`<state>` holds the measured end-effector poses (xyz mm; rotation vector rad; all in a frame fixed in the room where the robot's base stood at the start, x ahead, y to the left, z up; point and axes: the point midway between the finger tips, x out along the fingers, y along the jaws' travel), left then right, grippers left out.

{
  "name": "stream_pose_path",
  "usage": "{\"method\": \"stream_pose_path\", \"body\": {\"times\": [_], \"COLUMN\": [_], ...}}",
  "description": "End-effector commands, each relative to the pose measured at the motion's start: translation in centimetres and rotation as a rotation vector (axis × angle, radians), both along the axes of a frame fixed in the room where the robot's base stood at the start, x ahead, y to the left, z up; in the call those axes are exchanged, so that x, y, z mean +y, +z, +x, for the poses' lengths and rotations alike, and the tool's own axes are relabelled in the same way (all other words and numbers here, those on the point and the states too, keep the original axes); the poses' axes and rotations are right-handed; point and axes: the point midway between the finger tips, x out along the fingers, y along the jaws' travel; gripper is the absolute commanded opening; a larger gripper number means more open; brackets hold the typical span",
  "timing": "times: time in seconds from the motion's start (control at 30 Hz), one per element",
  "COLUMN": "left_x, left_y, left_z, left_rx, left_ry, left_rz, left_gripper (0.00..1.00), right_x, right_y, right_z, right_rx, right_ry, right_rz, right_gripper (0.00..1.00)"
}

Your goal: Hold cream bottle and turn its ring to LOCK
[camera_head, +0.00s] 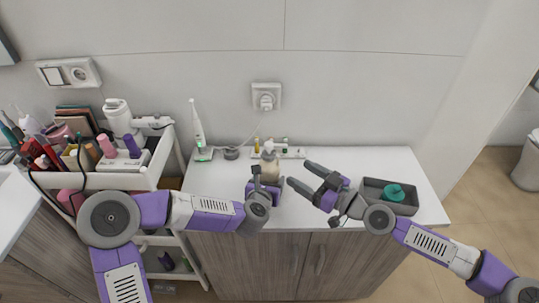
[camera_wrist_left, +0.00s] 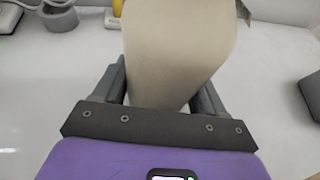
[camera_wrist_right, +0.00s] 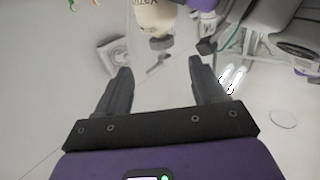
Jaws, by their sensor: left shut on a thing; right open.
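The cream bottle (camera_head: 269,171) is beige and stands upright on the white counter near its middle. My left gripper (camera_head: 262,178) is shut on the bottle's body; in the left wrist view the beige bottle (camera_wrist_left: 178,50) fills the space between the fingers. My right gripper (camera_head: 298,173) is open and empty, a little to the right of the bottle and apart from it. In the right wrist view part of the bottle (camera_wrist_right: 155,15) shows at the top edge, beyond the open fingers (camera_wrist_right: 158,75). The ring's setting cannot be read.
A grey tray (camera_head: 408,207) with a teal round item (camera_head: 394,192) lies at the counter's right. An electric toothbrush (camera_head: 198,130) and a small grey cup (camera_head: 231,153) stand at the back left. A crowded white cart (camera_head: 150,178) stands left. The counter's back right is clear.

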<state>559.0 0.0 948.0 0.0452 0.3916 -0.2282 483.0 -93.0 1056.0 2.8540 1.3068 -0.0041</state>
Motion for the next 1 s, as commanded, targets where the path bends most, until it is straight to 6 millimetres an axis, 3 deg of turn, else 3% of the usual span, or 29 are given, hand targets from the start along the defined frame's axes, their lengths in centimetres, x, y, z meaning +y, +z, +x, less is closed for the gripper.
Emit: {"method": "stream_pose_path", "body": {"times": [0.17, 0.7, 1.0], "left_x": [0.0, 0.0, 0.0], "left_y": [0.1, 0.1, 0.1], "left_z": [0.0, 0.0, 0.0], "left_rx": [-0.003, -0.003, -0.003], "left_ry": [0.0, 0.0, 0.0], "left_rz": [-0.001, -0.001, -0.001], "left_gripper": [0.24, 0.24, 0.24], "right_x": [1.3, 7.8, 9.2], "right_y": [0.1, 0.1, 0.1], "right_z": [0.6, 6.2, 7.6], "right_rx": [-0.003, -0.002, 0.0], "right_ry": [0.01, 0.007, 0.004], "right_rz": [0.004, 0.004, 0.004], "right_gripper": [0.69, 0.69, 0.69]}}
